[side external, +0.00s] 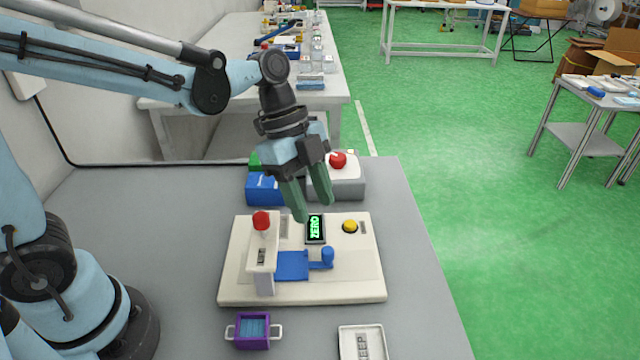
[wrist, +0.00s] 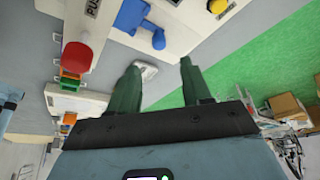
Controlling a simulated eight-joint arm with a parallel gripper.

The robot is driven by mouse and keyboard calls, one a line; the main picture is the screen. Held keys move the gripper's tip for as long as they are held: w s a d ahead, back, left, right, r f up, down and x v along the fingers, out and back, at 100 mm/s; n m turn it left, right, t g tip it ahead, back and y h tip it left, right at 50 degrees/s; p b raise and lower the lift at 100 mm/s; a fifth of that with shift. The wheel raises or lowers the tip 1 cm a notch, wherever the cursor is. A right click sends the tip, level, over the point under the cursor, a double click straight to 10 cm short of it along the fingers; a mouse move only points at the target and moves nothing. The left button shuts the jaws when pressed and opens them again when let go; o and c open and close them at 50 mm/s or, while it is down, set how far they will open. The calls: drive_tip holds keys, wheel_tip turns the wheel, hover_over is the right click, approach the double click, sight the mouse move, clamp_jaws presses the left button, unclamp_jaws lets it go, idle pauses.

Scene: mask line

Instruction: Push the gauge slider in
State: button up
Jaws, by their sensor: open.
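The gauge is a cream board (side external: 345,290) on the grey table. Its blue slider (side external: 293,265) has a round-topped blue knob (side external: 327,257) at its right end. A lit green "ZERO" display (side external: 315,229), a yellow button (side external: 350,226) and a red-topped post (side external: 261,221) are on the board. My gripper (side external: 315,210) is open and empty above the board's back edge, fingers pointing down, apart from the slider. In the wrist view, the blue slider (wrist: 133,15) and its knob (wrist: 158,40) show at the top, beyond my open fingers (wrist: 160,84).
A purple crate (side external: 253,330) and a white tray (side external: 362,343) sit in front of the board. A blue box (side external: 265,188) and a grey box with a red button (side external: 338,160) stand behind it. The table's right side is clear.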

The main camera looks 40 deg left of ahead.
drive_tip(key=shift+v, duration=1.75)
drive_tip(key=shift+o, duration=0.2)
drive_tip(key=m+y, duration=0.5)
drive_tip(key=m, duration=0.6)
approach(328, 250)
drive_tip(key=f, duration=0.9)
drive_tip(key=shift+a, duration=0.25)
clamp_jaws()
